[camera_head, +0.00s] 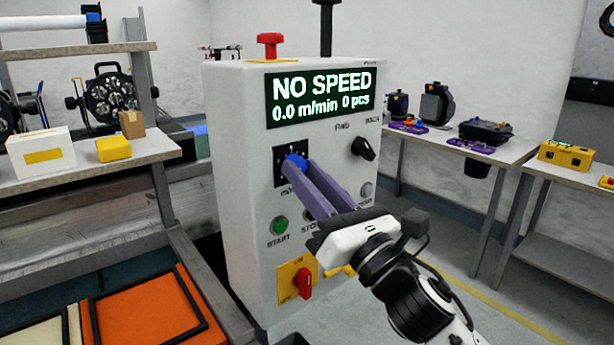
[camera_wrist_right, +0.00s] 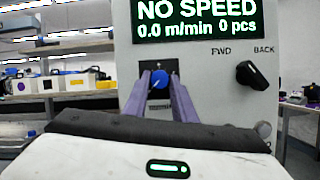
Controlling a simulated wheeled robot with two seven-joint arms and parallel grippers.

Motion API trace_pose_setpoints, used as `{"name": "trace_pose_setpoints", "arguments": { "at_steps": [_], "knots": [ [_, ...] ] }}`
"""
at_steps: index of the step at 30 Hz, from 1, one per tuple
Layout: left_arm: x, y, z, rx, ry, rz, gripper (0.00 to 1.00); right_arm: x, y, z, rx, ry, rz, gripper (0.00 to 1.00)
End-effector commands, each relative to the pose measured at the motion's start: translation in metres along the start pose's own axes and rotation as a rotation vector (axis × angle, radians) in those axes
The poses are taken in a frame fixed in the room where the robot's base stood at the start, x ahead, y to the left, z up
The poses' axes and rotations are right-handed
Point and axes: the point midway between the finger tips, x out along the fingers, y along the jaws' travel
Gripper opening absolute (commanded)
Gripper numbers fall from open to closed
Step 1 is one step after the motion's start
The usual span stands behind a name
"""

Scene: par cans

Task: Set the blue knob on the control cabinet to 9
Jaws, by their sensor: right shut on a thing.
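The control cabinet (camera_head: 235,200) is a grey-white box with a lit display (camera_head: 319,97) reading NO SPEED, 0.0 m/min, 0 pcs. The blue knob (camera_head: 294,163) sits on a black dial plate (camera_head: 281,178) below the display's left part. My right gripper (camera_head: 299,170) has its long purple fingers on either side of the knob and is shut on it. In the right wrist view the blue knob (camera_wrist_right: 159,81) shows between the fingertips, with a pale pointer line. The dial's numbers are too small or covered to read. My left gripper is not in view.
A black FWD/BACK switch (camera_head: 363,148) is right of the knob. A green START button (camera_head: 280,225) and a red switch on a yellow plate (camera_head: 302,283) are below. A red mushroom button (camera_head: 270,42) tops the cabinet. Tables with lamps and boxes stand on both sides.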

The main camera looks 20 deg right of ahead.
Motion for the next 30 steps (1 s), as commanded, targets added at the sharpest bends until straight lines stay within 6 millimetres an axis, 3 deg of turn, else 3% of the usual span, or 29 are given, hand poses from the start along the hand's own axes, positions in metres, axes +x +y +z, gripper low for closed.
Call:
{"name": "trace_pose_setpoints", "arguments": {
  "at_steps": [11, 22, 30],
  "knots": [
    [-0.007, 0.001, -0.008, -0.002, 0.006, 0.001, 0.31, 0.001, 0.003, 0.002, 0.133, -0.007, -0.050, 0.02],
    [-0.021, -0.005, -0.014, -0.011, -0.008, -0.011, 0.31, 0.002, 0.007, 0.004, 0.441, -0.025, -0.174, 0.02],
    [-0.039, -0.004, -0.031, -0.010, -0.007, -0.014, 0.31, 0.002, 0.009, 0.005, 0.679, -0.038, -0.271, 0.02]
  ]
}}
